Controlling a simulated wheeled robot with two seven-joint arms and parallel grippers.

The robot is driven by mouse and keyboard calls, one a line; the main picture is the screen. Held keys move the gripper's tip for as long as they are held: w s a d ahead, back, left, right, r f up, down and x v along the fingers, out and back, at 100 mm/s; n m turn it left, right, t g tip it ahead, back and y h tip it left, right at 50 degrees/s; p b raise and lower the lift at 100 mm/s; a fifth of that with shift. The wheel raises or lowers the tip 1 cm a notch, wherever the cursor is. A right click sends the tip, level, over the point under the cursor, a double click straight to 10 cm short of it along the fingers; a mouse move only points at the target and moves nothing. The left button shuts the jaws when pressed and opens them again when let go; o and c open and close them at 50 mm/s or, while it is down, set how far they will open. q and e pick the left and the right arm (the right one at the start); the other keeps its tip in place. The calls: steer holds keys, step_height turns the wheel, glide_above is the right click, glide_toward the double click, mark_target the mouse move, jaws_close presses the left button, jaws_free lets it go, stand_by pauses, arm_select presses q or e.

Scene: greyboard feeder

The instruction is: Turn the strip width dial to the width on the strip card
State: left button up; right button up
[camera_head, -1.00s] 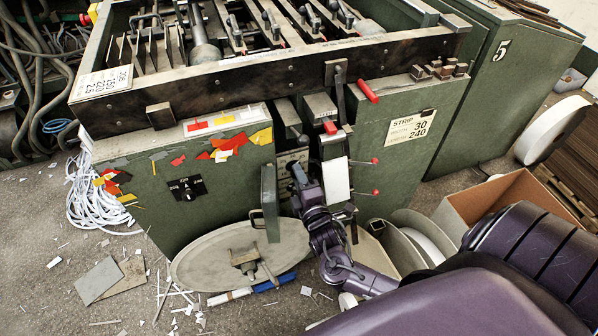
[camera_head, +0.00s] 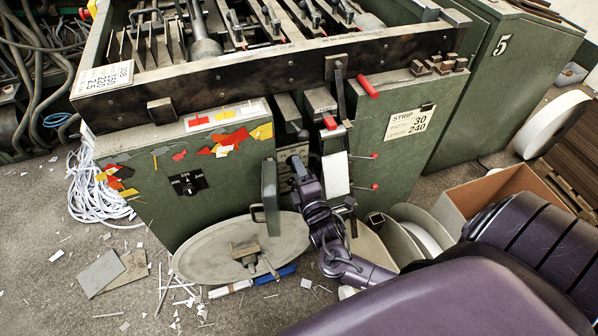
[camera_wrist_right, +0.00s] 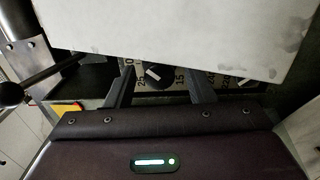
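The strip card (camera_head: 410,121) on the green front at the right reads STRIP, with 30 above 240. The strip width dial (camera_wrist_right: 158,76) is a black knob with a pale mark on a numbered plate in the right wrist view; 25 and 15 show beside it. The top of the plate is hidden by a white sheet, and I cannot tell its setting. My right gripper (camera_wrist_right: 161,74) is open, with one finger on each side of the dial; contact is unclear. In the head view my right gripper (camera_head: 299,166) is at the recess and largely covers the dial. My left gripper is not in view.
A white sheet (camera_head: 336,174) hangs just right of my gripper, with red-knobbed levers (camera_head: 374,187) beyond it. A grey oval plate (camera_head: 205,258) is below left. Another black knob (camera_head: 188,183) is on the left green panel. A cardboard box (camera_head: 480,205) stands right.

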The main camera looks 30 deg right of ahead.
steer(key=v, duration=0.7)
steer(key=shift+s+a, duration=0.15)
steer(key=shift+s, duration=0.25)
